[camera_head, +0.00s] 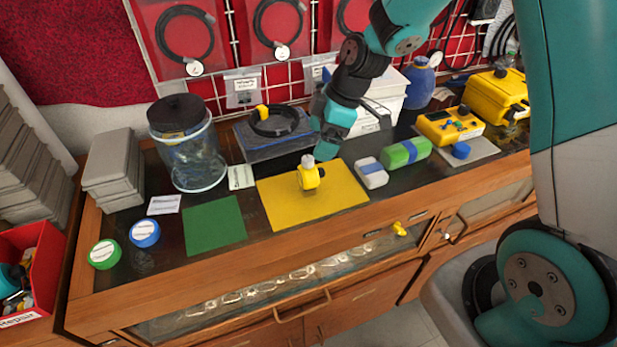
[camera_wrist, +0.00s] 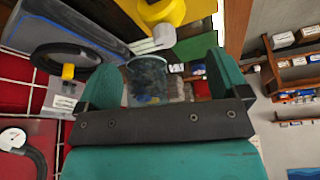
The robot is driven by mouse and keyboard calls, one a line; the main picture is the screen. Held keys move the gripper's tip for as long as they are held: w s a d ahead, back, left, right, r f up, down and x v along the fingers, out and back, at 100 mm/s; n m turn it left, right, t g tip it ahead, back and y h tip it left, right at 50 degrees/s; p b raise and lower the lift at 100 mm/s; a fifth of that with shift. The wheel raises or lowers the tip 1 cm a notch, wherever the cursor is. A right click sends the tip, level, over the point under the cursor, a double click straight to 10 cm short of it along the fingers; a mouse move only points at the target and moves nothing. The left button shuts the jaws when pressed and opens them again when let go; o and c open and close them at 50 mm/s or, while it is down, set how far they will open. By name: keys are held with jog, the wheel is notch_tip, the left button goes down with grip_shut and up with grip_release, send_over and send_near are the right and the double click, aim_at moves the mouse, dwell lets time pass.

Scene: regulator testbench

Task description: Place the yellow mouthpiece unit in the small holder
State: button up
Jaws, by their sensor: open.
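A yellow unit (camera_head: 309,179) with a pale grey cylindrical top stands on the yellow mat (camera_head: 345,193). I take it for the mouthpiece unit. A small dark part shows under it; I cannot tell whether this is the small holder. My gripper (camera_head: 325,152) is just above and to the right of the unit in the head view. In the wrist view my gripper (camera_wrist: 162,68) has its teal fingers spread, with nothing held between them. The yellow unit (camera_wrist: 165,10) and its grey cylinder (camera_wrist: 155,42) show beyond the fingertips, partly cut off by the top edge.
A lidded glass jar (camera_head: 187,150) and a green mat (camera_head: 214,226) are left of the yellow mat. A black hose coil (camera_head: 275,121) lies on a box behind. The bench's front edge is close.

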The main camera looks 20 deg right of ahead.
aim_at(309, 158)
jog(key=x, duration=0.3)
jog(key=shift+a+f, duration=0.1)
jog(key=shift+p+x, duration=1.35)
jog(key=shift+x, duration=1.35)
jog(key=shift+s+a, duration=0.2)
jog(key=c, duration=1.5)
